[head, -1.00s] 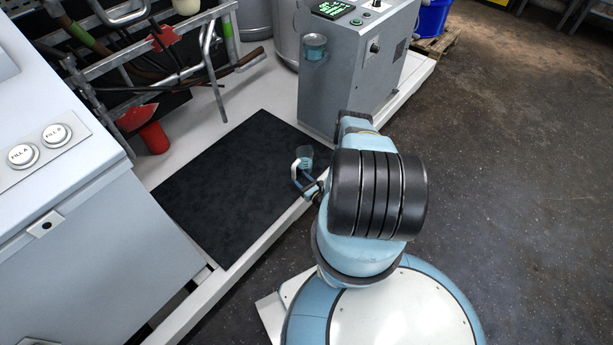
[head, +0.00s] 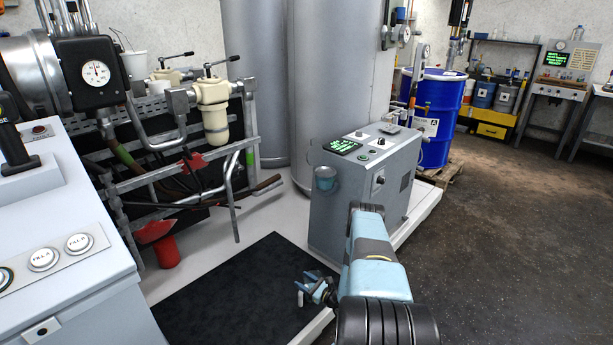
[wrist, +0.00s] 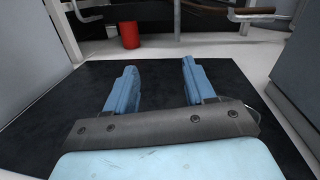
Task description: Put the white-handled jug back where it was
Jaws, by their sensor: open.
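My gripper (head: 309,288) is low over the black mat (head: 225,300), left of the grey cabinet. In the wrist view my gripper (wrist: 158,68) has its two blue fingers wide apart, with only mat between them. I cannot make out a white-handled jug for certain in either view now.
The grey cabinet (head: 365,195) with a green screen stands just beyond my arm. A red cup (head: 167,252) stands at the mat's far left, below a pipe rack (head: 185,170). A white console (head: 75,270) flanks the left. Dark floor at right is clear.

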